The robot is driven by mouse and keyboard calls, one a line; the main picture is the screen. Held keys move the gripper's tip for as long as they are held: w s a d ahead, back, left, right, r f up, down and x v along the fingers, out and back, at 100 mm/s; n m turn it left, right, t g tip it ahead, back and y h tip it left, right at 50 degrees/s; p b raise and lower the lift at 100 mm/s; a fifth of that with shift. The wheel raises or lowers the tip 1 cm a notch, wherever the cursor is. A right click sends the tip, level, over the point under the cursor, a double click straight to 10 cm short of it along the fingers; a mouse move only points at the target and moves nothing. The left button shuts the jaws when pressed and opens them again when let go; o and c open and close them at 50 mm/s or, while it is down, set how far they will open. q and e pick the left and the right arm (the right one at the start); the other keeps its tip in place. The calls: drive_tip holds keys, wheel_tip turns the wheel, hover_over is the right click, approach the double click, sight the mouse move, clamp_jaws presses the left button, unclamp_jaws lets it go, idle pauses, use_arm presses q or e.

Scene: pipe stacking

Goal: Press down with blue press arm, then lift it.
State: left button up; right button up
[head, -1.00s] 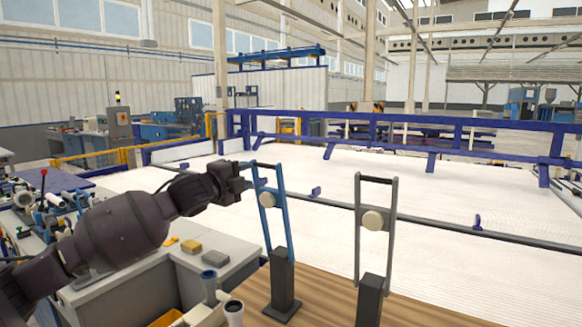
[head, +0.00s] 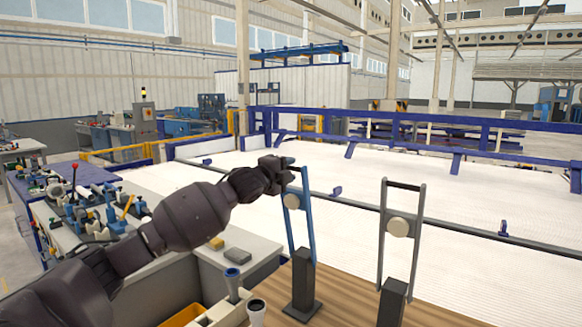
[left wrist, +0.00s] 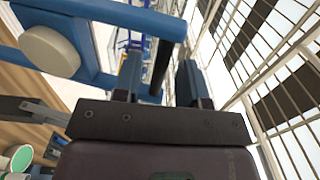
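The blue press arm (head: 309,235) stands upright on a dark post, with a pale round disc between its two bars. A second press arm (head: 417,236), grey, stands to its right. My left gripper (head: 287,172) is at the top of the blue press arm and hides part of its handle. In the left wrist view, the blue press arm (left wrist: 105,13) crosses the top left, and its dark handle bar (left wrist: 166,58) runs between my open left fingers (left wrist: 158,84), with gaps visible on both sides. My right gripper is not in view.
The wooden surface (head: 345,300) carries both press posts. A grey bench (head: 175,290) with small blocks and cups stands left of it. A workbench with several tools (head: 85,215) is farther left. A wide white bed (head: 450,190) lies behind.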

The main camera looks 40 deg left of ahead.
use_arm(q)
drive_tip(key=shift+w, duration=0.8)
drive_tip(key=shift+c, duration=0.5)
clamp_jaws()
